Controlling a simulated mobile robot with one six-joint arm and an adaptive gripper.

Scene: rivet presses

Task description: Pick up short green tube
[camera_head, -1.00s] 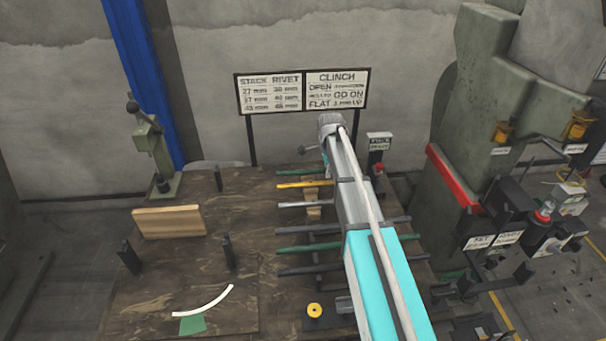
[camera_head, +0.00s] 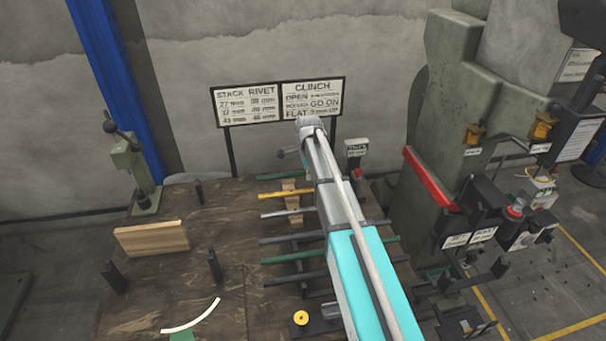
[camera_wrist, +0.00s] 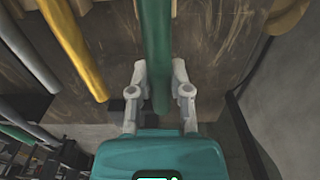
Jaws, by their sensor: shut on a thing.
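The short green tube (camera_wrist: 156,45) stands out at the top middle of the wrist view, running down between the two fingers of my gripper (camera_wrist: 161,78). The gripper is shut on it near its lower end. In the head view a green tube (camera_head: 275,177) lies farthest back in the row of tubes, beside a yellow tube (camera_head: 286,194). My arm hides the gripper and the tube's right part there. A longer-looking green tube (camera_head: 290,257) lies nearer the front of the row.
The wrist view also shows the yellow tube (camera_wrist: 72,45) and a grey tube (camera_wrist: 28,55) to the left. A wooden block (camera_head: 152,238) and dark posts stand on the table's left. A sign board (camera_head: 278,101) stands behind, and a large green press (camera_head: 440,130) stands at right.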

